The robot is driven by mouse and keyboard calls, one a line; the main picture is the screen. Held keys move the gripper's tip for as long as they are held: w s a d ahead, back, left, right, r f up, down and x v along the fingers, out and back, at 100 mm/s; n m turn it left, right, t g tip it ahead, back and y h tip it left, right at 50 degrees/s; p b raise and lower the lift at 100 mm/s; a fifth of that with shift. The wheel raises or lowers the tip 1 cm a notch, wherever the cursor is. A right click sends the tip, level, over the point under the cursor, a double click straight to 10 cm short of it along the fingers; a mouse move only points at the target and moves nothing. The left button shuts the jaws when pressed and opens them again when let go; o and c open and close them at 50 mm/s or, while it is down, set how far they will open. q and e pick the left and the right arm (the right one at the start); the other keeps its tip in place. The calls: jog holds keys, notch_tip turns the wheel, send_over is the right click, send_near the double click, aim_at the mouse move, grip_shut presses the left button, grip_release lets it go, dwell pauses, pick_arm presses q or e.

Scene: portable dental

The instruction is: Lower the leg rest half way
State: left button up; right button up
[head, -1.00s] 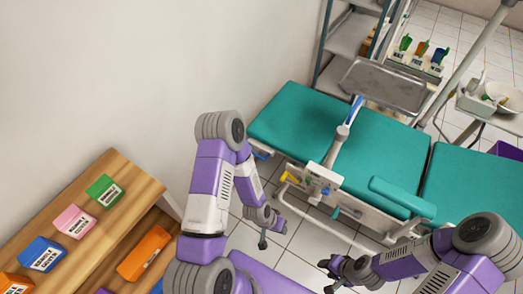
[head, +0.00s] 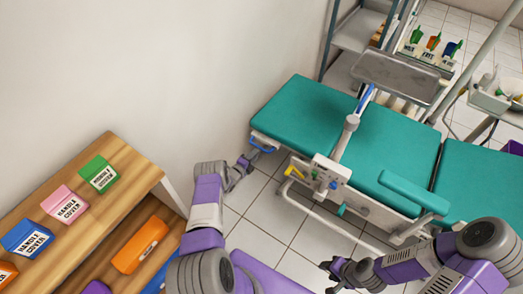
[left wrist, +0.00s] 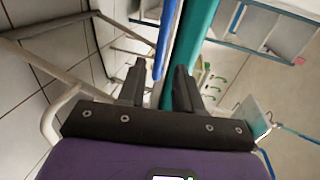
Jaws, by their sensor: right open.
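The leg rest (head: 297,112) is the green padded section at the left end of the dental chair, and it looks about level with the middle section. A blue handle (head: 262,146) sits under its near left edge. My left gripper (head: 247,160) is at this handle. In the left wrist view the fingers of my left gripper (left wrist: 160,68) are apart, and the blue handle (left wrist: 163,42) runs in line with the gap between them. Contact cannot be made out. My right gripper (head: 327,274) is open and empty above the floor, in front of the chair.
A yellow lever (head: 294,172) and a control box (head: 322,178) are on the chair's near side. A wooden shelf (head: 128,160) with coloured boxes stands at the left. A metal tray (head: 398,78) hangs over the chair's far side.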

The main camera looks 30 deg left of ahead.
aim_at(261, 148)
pick_arm(q)
jog(key=shift+b+x, duration=1.9)
jog(key=shift+x, duration=1.6)
grip_shut()
